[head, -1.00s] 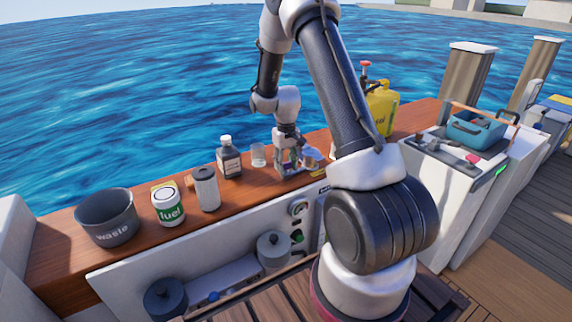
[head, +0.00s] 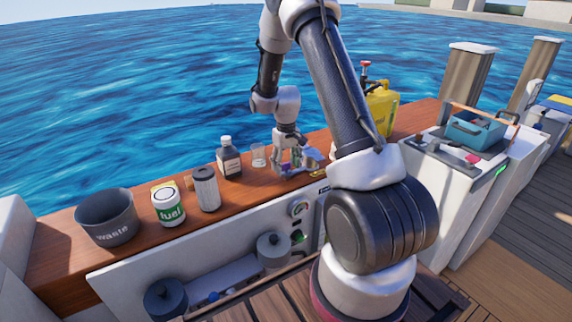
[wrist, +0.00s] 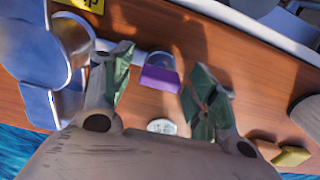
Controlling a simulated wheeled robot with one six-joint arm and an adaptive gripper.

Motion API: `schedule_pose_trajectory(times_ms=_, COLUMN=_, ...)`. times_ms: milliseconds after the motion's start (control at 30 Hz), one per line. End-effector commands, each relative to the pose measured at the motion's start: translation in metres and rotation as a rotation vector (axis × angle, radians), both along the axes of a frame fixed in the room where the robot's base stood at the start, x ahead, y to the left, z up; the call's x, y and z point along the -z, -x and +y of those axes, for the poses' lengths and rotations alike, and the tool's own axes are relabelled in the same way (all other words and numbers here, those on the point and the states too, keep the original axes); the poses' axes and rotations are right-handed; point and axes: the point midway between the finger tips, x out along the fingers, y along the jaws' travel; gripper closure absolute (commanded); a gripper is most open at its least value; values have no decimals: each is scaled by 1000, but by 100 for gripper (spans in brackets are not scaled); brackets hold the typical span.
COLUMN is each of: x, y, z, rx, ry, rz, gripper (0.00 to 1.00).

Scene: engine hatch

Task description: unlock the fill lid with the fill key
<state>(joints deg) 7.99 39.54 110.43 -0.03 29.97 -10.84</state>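My gripper (head: 292,162) is low over the wooden counter. In the wrist view my gripper (wrist: 158,82) has its two green-padded fingers spread apart. A small purple block (wrist: 160,78) on a short grey piece shows in the gap between them; it looks like the fill key, but I cannot be sure. No finger clearly presses on it. A small round pale metal disc (wrist: 162,126) lies on the wood nearer my palm; I cannot tell whether it is the fill lid. In the head view my gripper hides most of this spot.
A blue and silver cup-like object (wrist: 40,60) stands close beside the left finger. A dark bottle (head: 229,162), a clear glass (head: 258,156), a filter (head: 206,190), a fuel can (head: 168,206) and a waste bucket (head: 107,216) stand to the left. A yellow jerrycan (head: 381,108) stands behind my arm.

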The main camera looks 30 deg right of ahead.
Motion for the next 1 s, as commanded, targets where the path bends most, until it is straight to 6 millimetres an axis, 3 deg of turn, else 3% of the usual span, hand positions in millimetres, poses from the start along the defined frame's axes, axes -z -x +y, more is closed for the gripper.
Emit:
schedule_pose_trajectory(times_ms=267, x=-11, y=-1, z=0, rx=1, ry=0, rz=-2, gripper=41)
schedule_pose_trajectory(times_ms=700, x=-100, y=-1, z=0, rx=0, ry=1, rz=-3, gripper=41)
schedule_pose_trajectory(times_ms=1000, x=-120, y=0, z=0, rx=0, ry=0, rz=0, gripper=41)
